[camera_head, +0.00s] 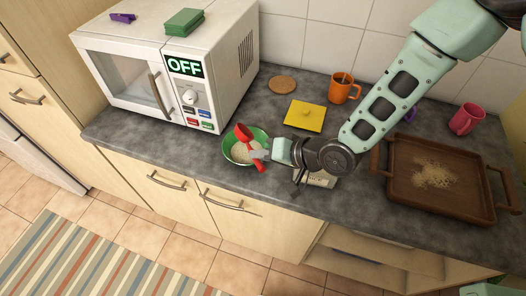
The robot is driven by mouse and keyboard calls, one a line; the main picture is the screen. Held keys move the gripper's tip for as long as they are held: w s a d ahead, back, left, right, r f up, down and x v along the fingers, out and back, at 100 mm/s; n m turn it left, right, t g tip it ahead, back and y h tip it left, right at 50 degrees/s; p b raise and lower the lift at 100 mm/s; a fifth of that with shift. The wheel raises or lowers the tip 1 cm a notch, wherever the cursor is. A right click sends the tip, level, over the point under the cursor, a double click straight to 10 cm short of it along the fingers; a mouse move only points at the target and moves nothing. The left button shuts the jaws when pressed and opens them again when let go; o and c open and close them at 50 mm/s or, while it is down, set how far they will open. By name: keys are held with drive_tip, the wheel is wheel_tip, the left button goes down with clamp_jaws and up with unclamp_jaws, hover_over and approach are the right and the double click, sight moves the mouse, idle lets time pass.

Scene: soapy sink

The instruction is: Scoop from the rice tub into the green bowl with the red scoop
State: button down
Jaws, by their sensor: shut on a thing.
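The green bowl (227,140) stands on the counter below the microwave, with pale rice-like grains in it. The red scoop (243,132) is over the bowl, its cup toward the back rim and red handle parts near the front rim. My gripper (258,154) reaches in from the right at the bowl and is shut on the red scoop; the exact grip is small and partly hidden. A pale container (322,180), perhaps the rice tub, sits under my wrist, mostly hidden, so its contents cannot be seen.
A brown tray (451,205) with scattered pale grains lies right. A yellow lid-like square (305,116), cork disc (282,85), orange mug (343,90) and pink mug (466,119) stand behind. The microwave (217,77) bounds the left. The counter's front edge is close to the bowl.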

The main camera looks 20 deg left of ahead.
wheel_tip(320, 180, up, 3)
drive_tip(key=n+t+h, duration=0.1)
drive_tip(key=n+h, duration=0.1)
drive_tip(key=h, duration=0.1)
drive_tip(key=n+t+h+p, duration=0.1)
drive_tip(key=n+t+h, duration=0.1)
drive_tip(key=shift+s+a+f+t+h, duration=0.2)
drive_tip(key=shift+t+h, duration=0.1)
drive_tip(key=shift+h, duration=0.1)
drive_tip(key=shift+w, duration=0.1)
idle(0.4)
